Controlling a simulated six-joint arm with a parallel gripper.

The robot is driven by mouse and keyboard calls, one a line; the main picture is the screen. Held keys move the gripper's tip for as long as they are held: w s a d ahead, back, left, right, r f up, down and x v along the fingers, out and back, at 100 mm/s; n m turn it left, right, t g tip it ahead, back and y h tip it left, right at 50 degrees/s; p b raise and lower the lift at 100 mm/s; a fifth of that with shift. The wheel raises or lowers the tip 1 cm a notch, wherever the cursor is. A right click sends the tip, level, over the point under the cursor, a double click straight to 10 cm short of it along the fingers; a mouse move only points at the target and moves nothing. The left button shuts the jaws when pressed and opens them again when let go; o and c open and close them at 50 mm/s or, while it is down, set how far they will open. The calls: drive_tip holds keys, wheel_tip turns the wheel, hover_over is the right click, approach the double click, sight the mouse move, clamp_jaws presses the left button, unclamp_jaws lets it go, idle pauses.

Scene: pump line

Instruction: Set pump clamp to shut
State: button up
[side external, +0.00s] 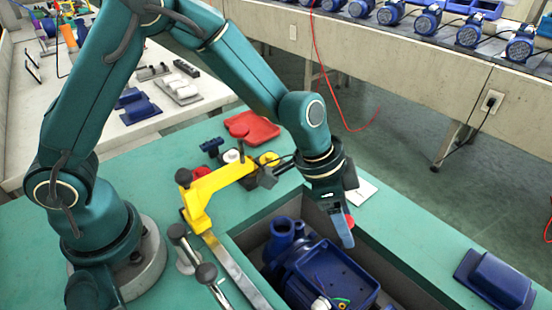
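A blue pump (318,272) lies in a rectangular recess of the green bench, with colored wires showing at its open box. A yellow clamp-like bracket (222,181) stands on the bench beside the recess, left of the pump. My gripper (344,230) points down over the recess's back right, above the pump and apart from the yellow bracket. Its finger opening is not clear.
A red tray (252,129) and small dark and white parts (232,156) lie behind the yellow bracket. A blue cover (497,280) lies on the bench at right. A white card (360,191) lies behind my gripper.

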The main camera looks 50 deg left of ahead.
drive_tip(key=shift+v, duration=2.6)
drive_tip(key=s+a+r+n+t, duration=0.35)
drive_tip(key=a+r, duration=0.35)
drive_tip(key=r, duration=0.5)
drive_tip(key=s+a+f+n+g+y, duration=0.1)
drive_tip(key=s+a+f+n+y, duration=0.2)
drive_tip(key=s, duration=0.8)
drive_tip(key=a+n, duration=0.2)
drive_tip(key=a, duration=0.2)
drive_tip(key=shift+f, duration=0.25)
